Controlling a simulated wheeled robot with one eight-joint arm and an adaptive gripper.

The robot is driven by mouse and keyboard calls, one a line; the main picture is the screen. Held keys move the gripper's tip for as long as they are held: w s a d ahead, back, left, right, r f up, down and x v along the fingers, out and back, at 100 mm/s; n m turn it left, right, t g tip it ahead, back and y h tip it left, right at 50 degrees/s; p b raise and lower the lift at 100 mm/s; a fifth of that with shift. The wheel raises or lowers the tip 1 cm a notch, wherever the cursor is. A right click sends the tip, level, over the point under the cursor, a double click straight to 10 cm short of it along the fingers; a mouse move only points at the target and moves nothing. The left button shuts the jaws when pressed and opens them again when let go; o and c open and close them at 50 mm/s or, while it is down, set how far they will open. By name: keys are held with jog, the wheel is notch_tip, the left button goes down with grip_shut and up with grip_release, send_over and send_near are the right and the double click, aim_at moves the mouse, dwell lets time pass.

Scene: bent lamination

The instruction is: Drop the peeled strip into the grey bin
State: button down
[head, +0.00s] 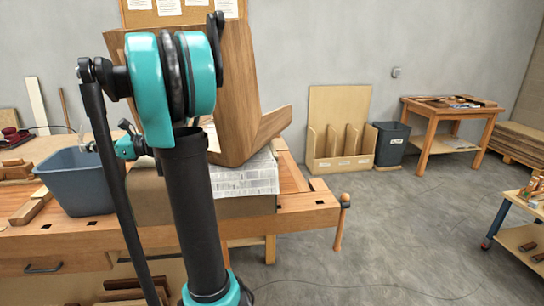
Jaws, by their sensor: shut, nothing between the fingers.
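A blue-grey bin (75,190) stands on the workbench at the left. Its inside is mostly hidden from this view. A second, dark grey bin (392,146) with a white label stands on the floor by the back wall. My gripper (86,147) is small in view, at the far rim of the bench bin, partly hidden by my own arm. It looks shut and empty. I cannot make out a peeled strip. A bent wooden lamination (240,85) stands on the bench behind my arm, with a pale patch (211,135) at its lower left edge.
Newspaper (248,178) covers part of the workbench (300,205) under the lamination. Wood blocks (15,170) lie left of the bench bin. A plywood rack (340,140) and an orange-brown table (450,112) stand behind. The grey floor at right centre is clear.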

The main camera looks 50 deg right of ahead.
jog(key=c, duration=1.6)
grip_release()
jog(key=shift+c, duration=0.2)
notch_tip(320, 180, up, 10)
